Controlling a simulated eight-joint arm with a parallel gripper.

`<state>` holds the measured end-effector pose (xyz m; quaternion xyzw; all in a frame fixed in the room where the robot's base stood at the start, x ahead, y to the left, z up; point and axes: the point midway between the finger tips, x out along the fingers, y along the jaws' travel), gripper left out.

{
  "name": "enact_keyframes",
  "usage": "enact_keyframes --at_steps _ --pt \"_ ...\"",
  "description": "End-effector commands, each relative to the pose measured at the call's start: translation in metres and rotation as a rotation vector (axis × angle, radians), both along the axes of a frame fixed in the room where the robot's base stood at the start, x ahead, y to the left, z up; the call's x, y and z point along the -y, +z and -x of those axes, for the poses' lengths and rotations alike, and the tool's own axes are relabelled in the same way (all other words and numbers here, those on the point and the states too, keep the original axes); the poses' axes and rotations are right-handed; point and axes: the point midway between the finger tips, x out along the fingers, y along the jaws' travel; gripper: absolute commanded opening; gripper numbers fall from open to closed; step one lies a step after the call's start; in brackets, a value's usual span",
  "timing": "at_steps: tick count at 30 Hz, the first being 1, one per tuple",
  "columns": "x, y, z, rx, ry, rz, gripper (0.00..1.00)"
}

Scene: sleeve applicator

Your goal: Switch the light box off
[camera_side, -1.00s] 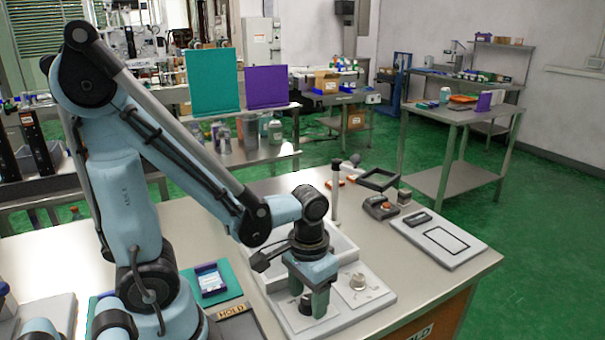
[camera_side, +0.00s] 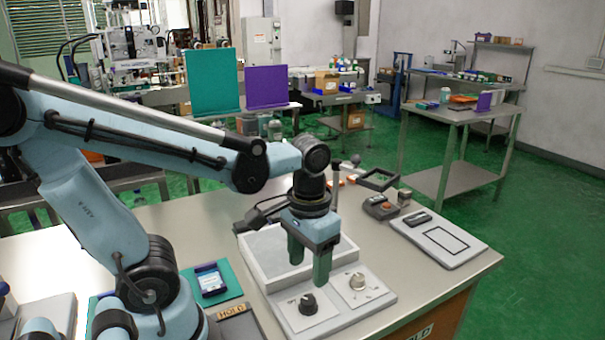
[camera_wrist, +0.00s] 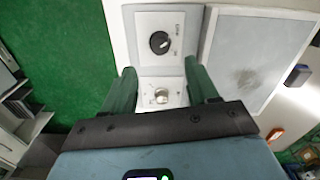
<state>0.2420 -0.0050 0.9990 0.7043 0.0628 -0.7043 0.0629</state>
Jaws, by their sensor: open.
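A pale control plate (camera_side: 335,312) at the bench's front edge carries a black knob (camera_side: 308,304) on the left and a silver knob (camera_side: 358,282) on the right. A shallow white-rimmed box with a grey face (camera_side: 262,243) lies behind the plate; I take it to be the light box, and no glow shows on it. My gripper (camera_side: 308,268) is open and empty, above and behind the knobs, apart from both. In the wrist view the black knob (camera_wrist: 159,42) lies beyond the green fingers, and the silver knob (camera_wrist: 161,95) shows between them. The knob markings are too small to read.
A flat white pad with a black outline (camera_side: 441,240) lies to the right. A small device with an orange button (camera_side: 382,207) stands behind it.

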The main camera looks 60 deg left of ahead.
Motion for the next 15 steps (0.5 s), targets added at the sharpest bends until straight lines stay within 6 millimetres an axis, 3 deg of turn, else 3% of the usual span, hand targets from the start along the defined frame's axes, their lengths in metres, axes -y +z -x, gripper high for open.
enact_keyframes --at_steps 6,15 --pt "0.0 0.026 0.0 0.0 0.0 0.0 0.59" --pt "0.0 0.041 0.0 0.0 0.0 0.0 0.59"
